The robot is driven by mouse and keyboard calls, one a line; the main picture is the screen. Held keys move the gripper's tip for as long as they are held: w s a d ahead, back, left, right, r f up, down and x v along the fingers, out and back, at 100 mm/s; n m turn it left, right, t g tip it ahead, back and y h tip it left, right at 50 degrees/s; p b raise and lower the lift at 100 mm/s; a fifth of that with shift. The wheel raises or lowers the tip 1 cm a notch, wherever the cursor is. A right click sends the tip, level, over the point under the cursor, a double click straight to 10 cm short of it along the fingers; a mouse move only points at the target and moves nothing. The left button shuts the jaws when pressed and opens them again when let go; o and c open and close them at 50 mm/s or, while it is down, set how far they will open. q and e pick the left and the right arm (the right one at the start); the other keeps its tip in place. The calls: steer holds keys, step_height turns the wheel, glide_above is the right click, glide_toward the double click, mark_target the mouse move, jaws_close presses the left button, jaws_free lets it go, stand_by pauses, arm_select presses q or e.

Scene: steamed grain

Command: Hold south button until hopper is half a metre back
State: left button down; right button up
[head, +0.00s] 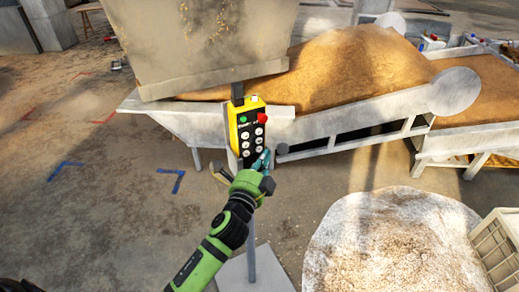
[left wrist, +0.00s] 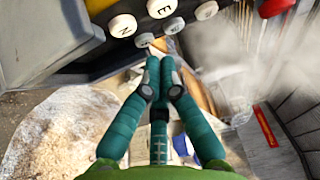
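The yellow-and-black control pendant (head: 249,128) stands upright on a post, with a green button, a red button and several white buttons. My left gripper (head: 264,161) is at its lower right edge in the head view. One white button (left wrist: 161,8) shows a letter E; I cannot make out an S. The large grey hopper (head: 205,50) hangs behind the pendant. My right gripper is not in view.
A grain heap (head: 345,65) lies in a metal trough (head: 375,110) behind the pendant. Blue corner marks (head: 66,168) lie on open floor at left.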

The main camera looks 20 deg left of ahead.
arm_select(q)
steer(key=shift+w+a, duration=0.1)
steer(key=shift+w, duration=0.05)
stand_by(0.4)
steer(key=shift+w+a, duration=0.2)
steer(key=shift+a, duration=0.05)
